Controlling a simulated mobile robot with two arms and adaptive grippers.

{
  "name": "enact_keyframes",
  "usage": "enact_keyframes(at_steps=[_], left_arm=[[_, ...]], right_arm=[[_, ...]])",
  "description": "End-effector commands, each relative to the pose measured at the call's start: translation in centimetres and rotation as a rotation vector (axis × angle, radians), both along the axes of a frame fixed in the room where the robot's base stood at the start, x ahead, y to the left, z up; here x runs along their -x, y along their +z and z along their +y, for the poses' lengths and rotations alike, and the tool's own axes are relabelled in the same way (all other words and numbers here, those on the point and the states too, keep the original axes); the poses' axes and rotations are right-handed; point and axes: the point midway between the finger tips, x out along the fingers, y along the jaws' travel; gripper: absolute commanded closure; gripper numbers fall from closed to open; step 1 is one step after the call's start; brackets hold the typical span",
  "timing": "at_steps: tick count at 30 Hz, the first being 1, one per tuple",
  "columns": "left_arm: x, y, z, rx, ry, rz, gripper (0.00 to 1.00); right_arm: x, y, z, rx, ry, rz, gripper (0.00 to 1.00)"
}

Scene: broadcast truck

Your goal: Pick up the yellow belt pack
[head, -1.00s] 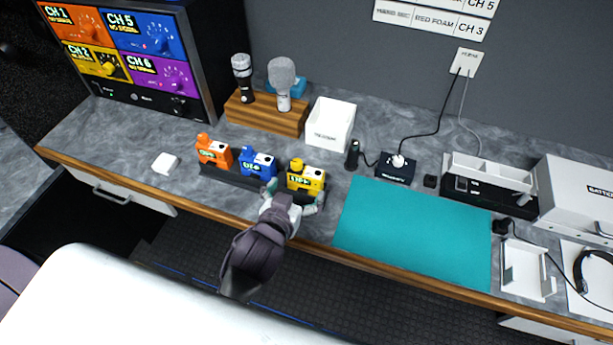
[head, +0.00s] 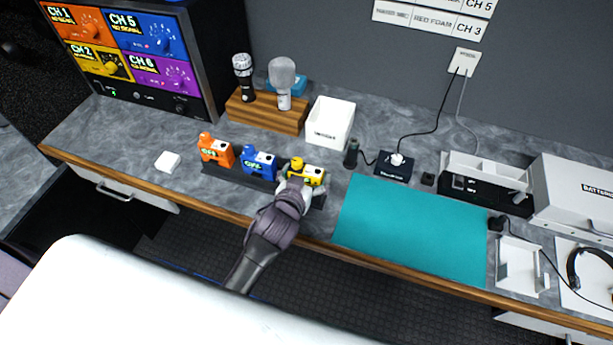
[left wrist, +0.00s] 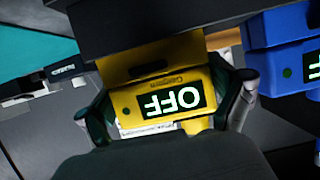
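The yellow belt pack (head: 307,172) stands at the right end of a dark rack (head: 233,182), right of the blue belt pack (head: 259,164) and the orange belt pack (head: 215,150). My left gripper (head: 301,187) is at its front, with the fingers around it. In the left wrist view the yellow pack (left wrist: 160,92) shows upside down with an "OFF" display. One finger is on each side of it, close against its sides. Whether both press on it cannot be told. The pack still appears to be on the rack. My right gripper is not in view.
A teal mat (head: 410,230) lies right of the rack. Behind stand a wooden microphone stand (head: 266,113) and a white box (head: 329,122). The blue pack (left wrist: 283,45) is close beside one finger. A small white block (head: 167,162) lies left on the counter.

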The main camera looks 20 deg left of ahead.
Motion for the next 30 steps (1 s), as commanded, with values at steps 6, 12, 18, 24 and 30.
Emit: enact_keyframes(at_steps=[6,12,18,24,30], left_arm=[[0.0,0.0,0.0,0.0,0.0,0.0,0.5],[0.0,0.1,0.0,0.0,-0.001,-0.003,0.56],[0.0,0.8,0.0,0.001,-0.001,-0.003,0.56],[-0.1,3.0,0.0,0.001,0.0,-0.005,0.56],[-0.1,6.5,0.0,0.002,0.0,-0.004,0.56]], right_arm=[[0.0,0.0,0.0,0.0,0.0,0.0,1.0],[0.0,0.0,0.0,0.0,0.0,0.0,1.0],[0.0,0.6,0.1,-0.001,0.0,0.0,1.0],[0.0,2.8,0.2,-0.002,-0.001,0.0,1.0],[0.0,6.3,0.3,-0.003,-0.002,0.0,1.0]])
